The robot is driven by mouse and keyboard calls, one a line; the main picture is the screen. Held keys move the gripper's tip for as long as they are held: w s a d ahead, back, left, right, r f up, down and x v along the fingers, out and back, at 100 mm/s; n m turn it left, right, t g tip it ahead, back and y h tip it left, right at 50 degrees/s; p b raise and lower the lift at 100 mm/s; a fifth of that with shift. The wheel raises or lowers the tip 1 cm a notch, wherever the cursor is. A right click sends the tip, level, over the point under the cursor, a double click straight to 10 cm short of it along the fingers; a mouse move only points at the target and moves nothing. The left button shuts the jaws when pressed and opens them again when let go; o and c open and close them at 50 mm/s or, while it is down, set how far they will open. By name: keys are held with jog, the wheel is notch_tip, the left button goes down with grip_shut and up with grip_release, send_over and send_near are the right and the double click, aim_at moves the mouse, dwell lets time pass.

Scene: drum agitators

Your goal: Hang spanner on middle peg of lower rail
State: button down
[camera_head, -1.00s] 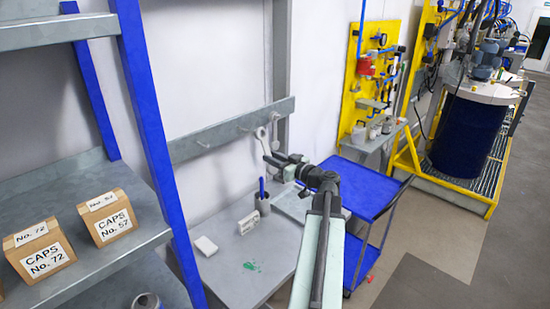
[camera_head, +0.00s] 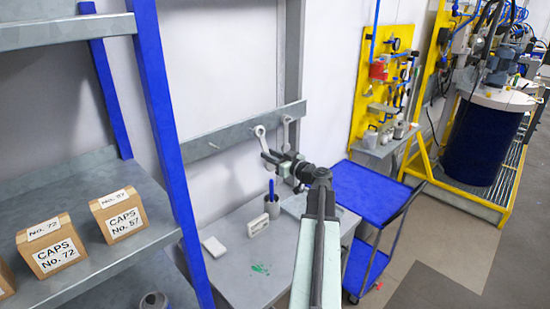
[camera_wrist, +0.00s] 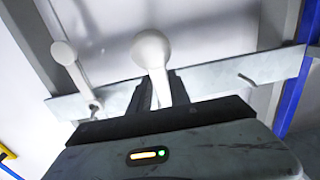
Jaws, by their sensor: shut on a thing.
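My gripper (camera_head: 270,158) is shut on a pale grey spanner (camera_head: 261,133), held upright with its round end up in front of the grey rail (camera_head: 235,135). In the wrist view the spanner (camera_wrist: 152,52) rises between the jaws (camera_wrist: 160,92) and overlaps the rail (camera_wrist: 210,80). A bare peg (camera_head: 212,146) shows on the left of the rail; in the wrist view a bare peg (camera_wrist: 246,80) is on the right. The middle peg is hidden behind the spanner or gripper. Contact between spanner and rail cannot be told.
Another pale tool (camera_head: 287,122) hangs at the rail's right end, close to the held spanner; it shows in the wrist view (camera_wrist: 70,58). A blue shelf post (camera_head: 170,140) stands left; a blue trolley (camera_head: 370,190) stands right.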

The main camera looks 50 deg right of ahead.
jog(key=shift+w+d, duration=0.1)
jog(key=shift+w, duration=0.85)
jog(key=shift+w+f+b, duration=0.45)
jog(key=shift+w, duration=0.1)
jog(key=c, duration=1.1)
grip_release()
jog(key=s, duration=0.7)
jog(key=shift+s+a+r, duration=0.1)
jog(key=shift+s+a, duration=0.15)
jog(key=shift+s, duration=0.15)
